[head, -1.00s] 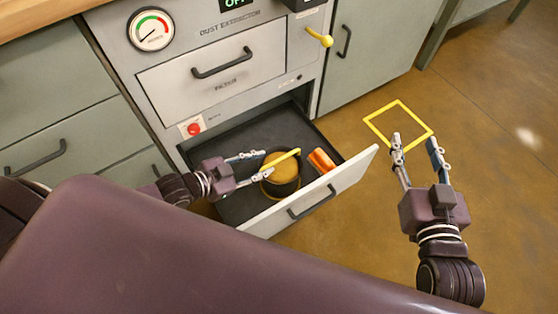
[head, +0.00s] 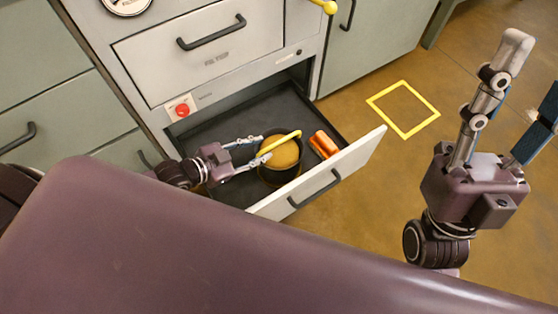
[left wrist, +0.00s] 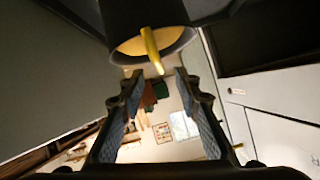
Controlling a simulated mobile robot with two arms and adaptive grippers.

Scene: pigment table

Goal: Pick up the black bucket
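The black bucket (head: 282,177) stands in the open lower drawer (head: 222,120), with a yellow handle (head: 280,144) and tan contents inside it. The fingers appear apart from the handle, but contact is hard to tell. My right gripper (head: 532,75) is open, empty and raised at the right, away from the drawer.
An orange object (head: 324,144) lies in the drawer to the right of the bucket. The drawer front (head: 330,175) with its black handle stands out from the cabinet. A yellow square outline (head: 403,108) marks clear floor at the right. A closed drawer (head: 205,50) is above.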

